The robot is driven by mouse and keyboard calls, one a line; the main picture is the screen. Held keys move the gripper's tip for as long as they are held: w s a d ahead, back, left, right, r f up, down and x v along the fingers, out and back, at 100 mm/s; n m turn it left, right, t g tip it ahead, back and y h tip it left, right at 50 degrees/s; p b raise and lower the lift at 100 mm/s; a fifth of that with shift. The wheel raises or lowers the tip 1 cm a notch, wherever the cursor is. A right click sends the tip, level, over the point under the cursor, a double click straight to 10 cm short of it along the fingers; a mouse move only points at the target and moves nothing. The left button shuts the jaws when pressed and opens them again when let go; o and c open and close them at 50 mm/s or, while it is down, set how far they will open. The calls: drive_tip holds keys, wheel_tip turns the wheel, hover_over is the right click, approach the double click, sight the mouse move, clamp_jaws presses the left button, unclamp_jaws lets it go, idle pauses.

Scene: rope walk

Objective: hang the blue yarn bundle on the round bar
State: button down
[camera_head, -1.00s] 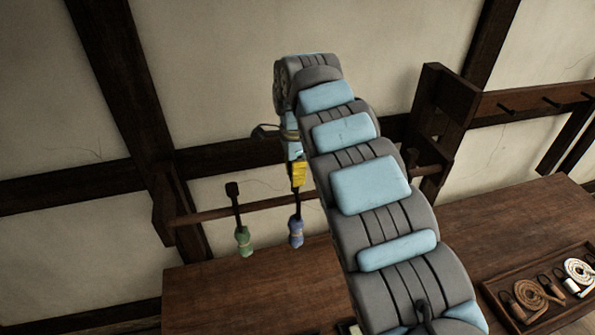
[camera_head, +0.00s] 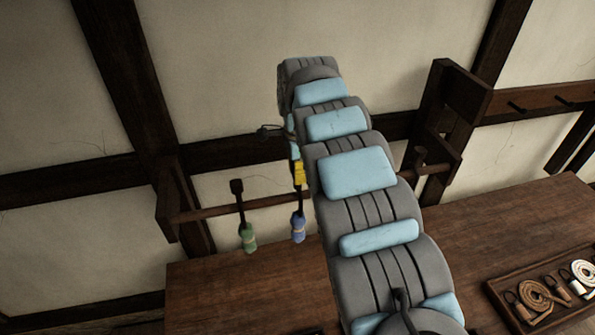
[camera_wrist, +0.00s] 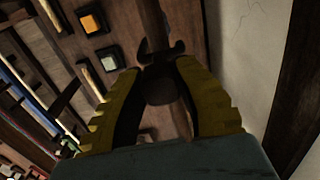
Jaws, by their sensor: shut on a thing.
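The blue yarn bundle (camera_head: 298,228) hangs upright below my gripper (camera_head: 300,174) in the head view, on a dark hanger. My yellow fingers, also in the wrist view (camera_wrist: 160,88), are shut on that dark hanger (camera_wrist: 160,58). The round bar (camera_head: 268,202) runs level at about the height of the hanger. In the wrist view the bar (camera_wrist: 152,18) passes behind the hanger's forked top. I cannot tell whether the hanger touches or rests on the bar. My arm hides the bar's middle in the head view.
A green yarn bundle (camera_head: 248,238) hangs from the bar to the left of the blue one. Dark wooden brackets hold the bar at both ends. A wooden table (camera_head: 225,287) lies below, with a tray (camera_head: 507,303) of coiled ropes at its right.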

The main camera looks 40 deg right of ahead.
drive_tip(key=c, duration=0.8)
unclamp_jaws()
drive_tip(key=shift+c, duration=0.2)
wheel_tip(320, 180, up, 6)
drive_tip(key=shift+w+r, duration=0.1)
drive_tip(key=shift+r, duration=0.65)
